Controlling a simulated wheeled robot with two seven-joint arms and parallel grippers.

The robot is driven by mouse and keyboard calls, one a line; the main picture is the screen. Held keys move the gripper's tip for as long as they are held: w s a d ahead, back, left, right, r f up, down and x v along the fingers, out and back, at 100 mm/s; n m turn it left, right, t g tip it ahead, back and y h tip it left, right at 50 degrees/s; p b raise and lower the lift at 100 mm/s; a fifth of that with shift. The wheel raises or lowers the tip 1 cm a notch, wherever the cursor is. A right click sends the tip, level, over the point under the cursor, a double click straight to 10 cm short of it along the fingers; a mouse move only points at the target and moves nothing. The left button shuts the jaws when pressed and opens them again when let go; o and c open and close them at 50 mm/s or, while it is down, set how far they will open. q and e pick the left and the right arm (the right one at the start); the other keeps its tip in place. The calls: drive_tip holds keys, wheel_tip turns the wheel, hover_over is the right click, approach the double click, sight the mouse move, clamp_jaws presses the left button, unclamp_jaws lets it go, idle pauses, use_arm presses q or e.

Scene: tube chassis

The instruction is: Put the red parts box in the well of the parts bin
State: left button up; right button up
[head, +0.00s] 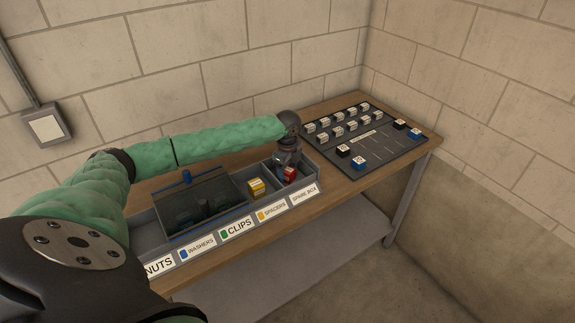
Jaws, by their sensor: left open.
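The red parts box (290,175) is in the rightmost compartment of the grey parts bin (222,238), behind the label "SPARE BOX". My left gripper (288,166) points down right at the red box and partly hides it. Its jaws are open; I cannot tell whether the fingers are around the box or just above it. A wide dark well with a tinted panel (212,187) and a blue handle (187,176) takes up the left-middle of the bin. Dark shapes show inside it, too dim to make out. My right gripper is not in view.
A yellow box (255,186) sits in the compartment left of the red one. A dark board (390,150) with several white, black and blue blocks lies at the table's right end. My left arm spans above the bin. The wooden tabletop (338,181) is bare in front of the board.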

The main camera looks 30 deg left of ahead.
sight(288, 169)
use_arm(q)
drive_tip(key=shift+r, duration=0.2)
drive_tip(key=shift+r+b, duration=0.65)
drive_tip(key=shift+r, duration=0.3)
wheel_tip(288, 169, up, 10)
drive_tip(key=b, duration=0.3)
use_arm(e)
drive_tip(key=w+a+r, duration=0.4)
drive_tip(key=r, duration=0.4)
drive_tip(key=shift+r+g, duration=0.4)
use_arm(q)
drive_tip(key=shift+f, duration=0.1)
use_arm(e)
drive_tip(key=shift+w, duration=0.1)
